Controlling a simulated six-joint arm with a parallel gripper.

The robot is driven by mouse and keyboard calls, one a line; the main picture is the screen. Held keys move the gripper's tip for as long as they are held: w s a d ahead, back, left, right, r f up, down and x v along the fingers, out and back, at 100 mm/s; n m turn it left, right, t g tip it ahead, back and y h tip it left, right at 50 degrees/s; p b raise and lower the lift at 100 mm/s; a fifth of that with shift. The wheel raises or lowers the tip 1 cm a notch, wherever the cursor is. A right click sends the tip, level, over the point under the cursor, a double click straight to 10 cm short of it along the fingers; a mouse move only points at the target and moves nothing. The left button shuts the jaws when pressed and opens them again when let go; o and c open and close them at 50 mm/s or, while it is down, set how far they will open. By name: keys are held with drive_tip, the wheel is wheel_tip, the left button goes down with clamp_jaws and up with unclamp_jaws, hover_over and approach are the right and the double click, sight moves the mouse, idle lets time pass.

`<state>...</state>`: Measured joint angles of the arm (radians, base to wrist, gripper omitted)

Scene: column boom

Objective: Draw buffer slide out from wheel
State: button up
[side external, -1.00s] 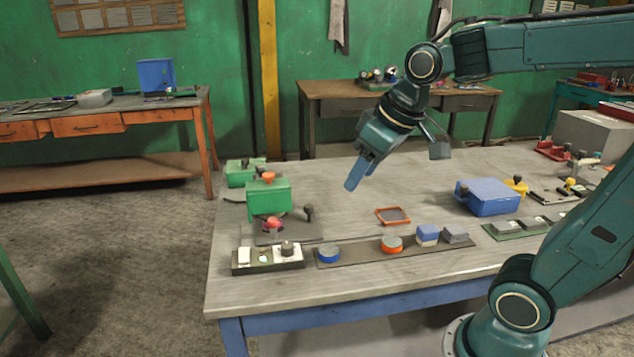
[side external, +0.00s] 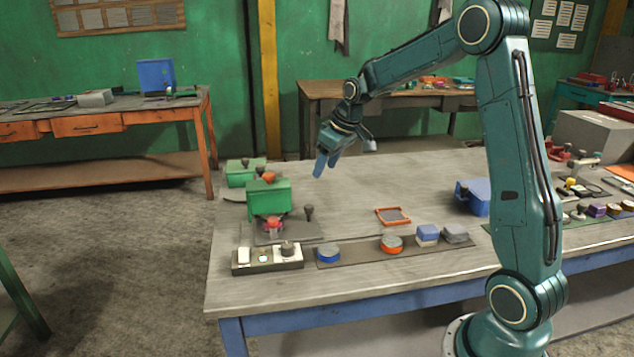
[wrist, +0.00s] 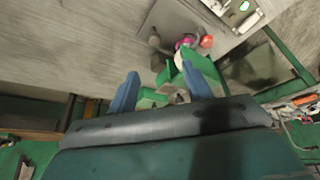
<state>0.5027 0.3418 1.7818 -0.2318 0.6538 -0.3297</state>
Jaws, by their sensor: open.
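The green machine (side external: 267,199) stands at the left end of the workbench, with an orange-red knob on its top. I take it for the buffer. A red round part (side external: 274,224) sits low at its front, over a dark base plate (side external: 300,232). A dark upright knob (side external: 309,212) stands at the plate's right; I cannot tell for sure which part is the slide. My gripper (side external: 323,165) is open and empty, in the air behind and right of the machine. In the wrist view the green machine (wrist: 203,65) shows beyond and between my blue fingers (wrist: 161,88).
A control box (side external: 268,259) stands in front of the plate. A strip (side external: 365,255) with several small blocks and pucks runs to its right. An orange-rimmed tray (side external: 393,216) and a blue box (side external: 472,197) lie further right. The middle back of the bench is clear.

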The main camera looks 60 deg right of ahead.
sight(309, 205)
drive_tip(key=shift+w+d+f, duration=0.35)
drive_tip(key=shift+d+f, duration=0.2)
drive_tip(key=shift+d, duration=0.1)
drive_tip(key=x, duration=1.4)
drive_tip(key=shift+s, duration=0.1)
drive_tip(key=shift+r, duration=0.1)
clamp_jaws()
